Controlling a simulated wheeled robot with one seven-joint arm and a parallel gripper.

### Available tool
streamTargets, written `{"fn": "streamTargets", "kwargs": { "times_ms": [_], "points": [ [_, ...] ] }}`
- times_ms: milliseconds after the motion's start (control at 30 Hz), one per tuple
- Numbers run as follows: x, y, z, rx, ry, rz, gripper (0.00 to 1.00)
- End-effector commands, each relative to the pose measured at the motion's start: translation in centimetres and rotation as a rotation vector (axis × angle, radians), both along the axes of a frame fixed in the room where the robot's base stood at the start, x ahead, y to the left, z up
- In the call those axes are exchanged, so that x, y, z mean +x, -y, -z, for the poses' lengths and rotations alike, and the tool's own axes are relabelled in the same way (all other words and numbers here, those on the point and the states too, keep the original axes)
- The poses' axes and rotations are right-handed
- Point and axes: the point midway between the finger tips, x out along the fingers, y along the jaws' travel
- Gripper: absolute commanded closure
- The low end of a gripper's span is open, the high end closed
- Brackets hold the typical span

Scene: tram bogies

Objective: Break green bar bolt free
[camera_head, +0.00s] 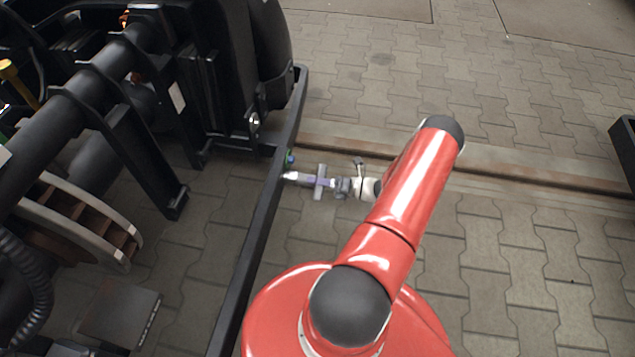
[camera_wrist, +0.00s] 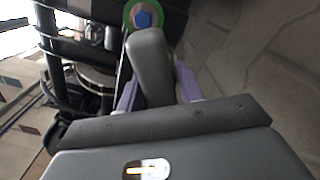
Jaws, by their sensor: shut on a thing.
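The green bar bolt shows in the wrist view as a blue hex head (camera_wrist: 142,18) inside a green ring (camera_wrist: 130,14). In the head view the blue and green bolt (camera_head: 289,159) sits on the long black bar (camera_head: 262,215). My gripper (camera_head: 308,180) reaches from the right to the bar, close beside the bolt. In the wrist view my gripper's purple fingers (camera_wrist: 157,88) are shut on a grey, round-ended tool (camera_wrist: 152,62). The tool's far end lies just below the bolt and overlaps the ring's lower edge. I cannot tell whether they touch.
The black bogie frame (camera_head: 120,120) with its beams and brackets fills the left of the head view. A rail (camera_head: 520,178) runs across the paving behind my arm. The paved floor (camera_head: 530,260) to the right is clear. A dark object (camera_head: 625,150) stands at the right edge.

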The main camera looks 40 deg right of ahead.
Motion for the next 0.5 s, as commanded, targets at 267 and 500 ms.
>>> {"fn": "streamTargets", "kwargs": {
  "times_ms": [267,500],
  "points": [
    [0.05,-0.01,-0.11,-0.164,0.144,0.000,1.00],
    [0.00,-0.01,-0.10,-0.310,0.268,0.000,1.00]
  ]
}}
